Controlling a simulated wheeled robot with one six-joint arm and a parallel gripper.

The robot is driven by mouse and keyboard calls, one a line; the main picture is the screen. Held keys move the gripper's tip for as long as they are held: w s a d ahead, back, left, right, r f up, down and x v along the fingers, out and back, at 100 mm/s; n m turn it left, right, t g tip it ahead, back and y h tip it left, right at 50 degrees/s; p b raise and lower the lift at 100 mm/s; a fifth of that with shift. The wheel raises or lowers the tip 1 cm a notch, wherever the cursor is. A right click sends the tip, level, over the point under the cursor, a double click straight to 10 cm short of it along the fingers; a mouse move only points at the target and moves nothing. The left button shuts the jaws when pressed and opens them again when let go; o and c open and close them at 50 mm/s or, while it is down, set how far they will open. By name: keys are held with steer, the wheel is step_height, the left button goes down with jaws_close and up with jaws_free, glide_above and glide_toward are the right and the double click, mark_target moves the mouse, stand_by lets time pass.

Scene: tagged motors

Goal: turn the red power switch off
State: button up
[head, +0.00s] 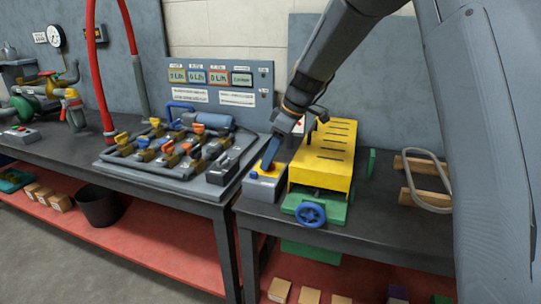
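A small grey control box (262,190) with a yellow top plate stands at the front of the right-hand bench, left of a yellow slotted machine cover (325,160). A small patch of red seems to show on the box top, but the switch itself is too small and too covered to make out. My gripper (268,165) reaches down from the upper right. A blue finger-like part ends at or just above the box top; contact cannot be told. Its finger opening is not clear.
A green base with a blue handwheel (311,214) is in front of the yellow cover. A grey box with a red button (20,134) lies far left. A wooden rack with a metal loop (424,180) is at right.

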steer(key=shift+a, duration=0.1)
steer(key=w+v, duration=0.1)
steer(key=v, duration=0.6)
steer(key=shift+s+r+b, duration=0.3)
steer(key=shift+s+r, duration=0.05)
steer(key=shift+s, duration=0.2)
